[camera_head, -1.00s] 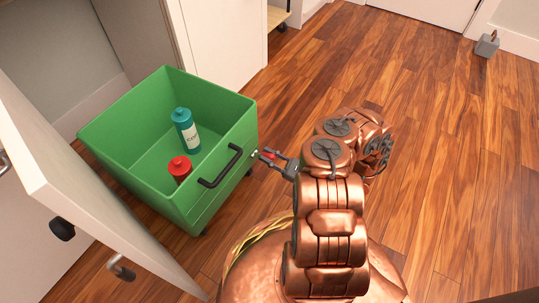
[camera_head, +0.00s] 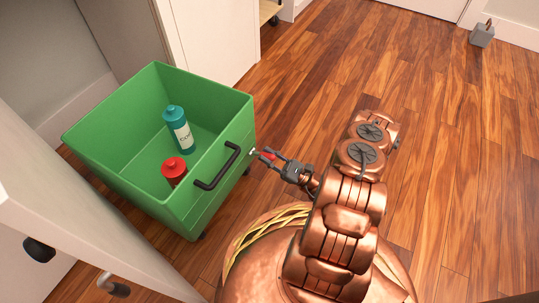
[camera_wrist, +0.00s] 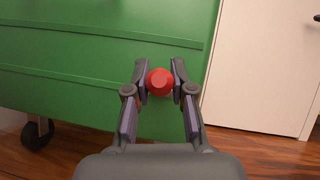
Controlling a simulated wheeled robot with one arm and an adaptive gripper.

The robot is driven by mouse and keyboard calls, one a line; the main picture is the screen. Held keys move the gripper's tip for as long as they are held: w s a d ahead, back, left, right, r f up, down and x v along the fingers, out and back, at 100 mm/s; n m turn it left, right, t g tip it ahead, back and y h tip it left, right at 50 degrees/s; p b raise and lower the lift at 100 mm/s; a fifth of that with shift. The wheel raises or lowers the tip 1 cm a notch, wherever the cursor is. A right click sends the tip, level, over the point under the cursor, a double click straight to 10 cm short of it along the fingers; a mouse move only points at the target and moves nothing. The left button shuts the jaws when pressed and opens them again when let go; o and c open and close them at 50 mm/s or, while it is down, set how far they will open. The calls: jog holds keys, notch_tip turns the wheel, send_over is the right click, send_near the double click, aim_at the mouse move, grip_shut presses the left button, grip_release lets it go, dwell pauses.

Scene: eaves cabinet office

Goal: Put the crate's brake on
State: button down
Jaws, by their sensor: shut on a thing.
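The green crate (camera_head: 110,145) stands on the floor at the left, with a black handle (camera_head: 217,167) on its near side and dark casters below. A caster (camera_wrist: 38,133) shows in the wrist view. My gripper (camera_head: 268,155) is at the crate's right side, beside the handle. In the wrist view its fingers (camera_wrist: 160,80) are closed on the sides of a round red knob (camera_wrist: 160,82) in front of the green wall. A pale stub shows between knob and crate in the head view. I cannot tell whether the brake is on.
The crate holds a teal bottle (camera_head: 178,130) and a red-capped container (camera_head: 174,170). An open white door (camera_head: 70,225) stands close on the left, and a white cabinet (camera_head: 212,45) behind. Wood floor is clear to the right, with a grey block (camera_head: 482,36) far off.

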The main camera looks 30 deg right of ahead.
jog(key=shift+f, duration=0.15)
dwell(0.7)
jog(key=c, duration=1)
grip_release()
jog(key=shift+o, duration=0.2)
jog(key=shift+s, duration=0.1)
jog(key=v, duration=1.2)
jog(key=shift+f, duration=0.15)
jog(key=shift+y, duration=0.3)
